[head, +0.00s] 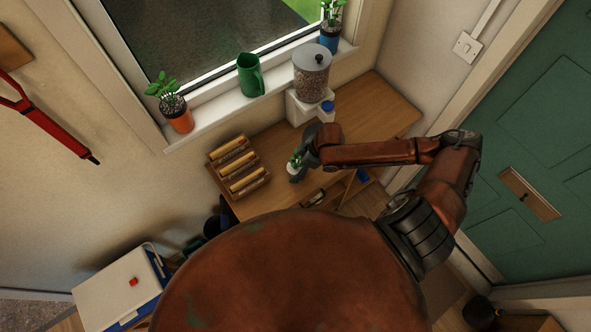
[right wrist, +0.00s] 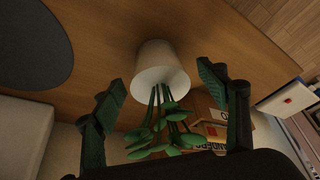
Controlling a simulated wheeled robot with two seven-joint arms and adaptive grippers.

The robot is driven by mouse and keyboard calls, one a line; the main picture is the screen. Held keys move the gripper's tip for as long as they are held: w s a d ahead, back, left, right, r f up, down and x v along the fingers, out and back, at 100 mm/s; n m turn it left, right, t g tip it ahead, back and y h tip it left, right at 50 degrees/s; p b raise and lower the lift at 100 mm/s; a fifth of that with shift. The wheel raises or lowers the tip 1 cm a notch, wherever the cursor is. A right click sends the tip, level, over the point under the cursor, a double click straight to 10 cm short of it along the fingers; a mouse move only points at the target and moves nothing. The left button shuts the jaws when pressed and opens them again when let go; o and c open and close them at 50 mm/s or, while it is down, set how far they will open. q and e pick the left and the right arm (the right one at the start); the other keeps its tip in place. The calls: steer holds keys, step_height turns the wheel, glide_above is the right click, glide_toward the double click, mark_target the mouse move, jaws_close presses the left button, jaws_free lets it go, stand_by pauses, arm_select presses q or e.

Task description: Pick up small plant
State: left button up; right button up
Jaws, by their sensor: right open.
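The small plant has a white pot and green leaves. It stands on the wooden table (head: 385,105) in the head view, its pot (head: 292,168) partly beside my gripper. In the right wrist view the white pot (right wrist: 160,65) is at upper middle, with its stems and leaves (right wrist: 165,125) hanging toward the camera. My right gripper (right wrist: 163,84) is open, one finger on each side of the plant, with gaps visible between the fingers and the pot. In the head view the right gripper (head: 301,164) is at the plant. My left gripper is not in view.
A wooden rack with rolls (head: 238,168) stands left of the plant. A jar (head: 312,75) on a white dispenser stands behind. The sill holds an orange-potted plant (head: 177,113), a green jug (head: 250,75) and a blue-potted plant (head: 330,35). The table's right side is clear.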

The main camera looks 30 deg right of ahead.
steer(key=shift+x, duration=0.85)
steer(key=shift+d, duration=0.1)
steer(key=shift+c, duration=0.2)
steer(key=c, duration=1.3)
steer(key=shift+c, duration=0.3)
steer(key=shift+r, duration=0.15)
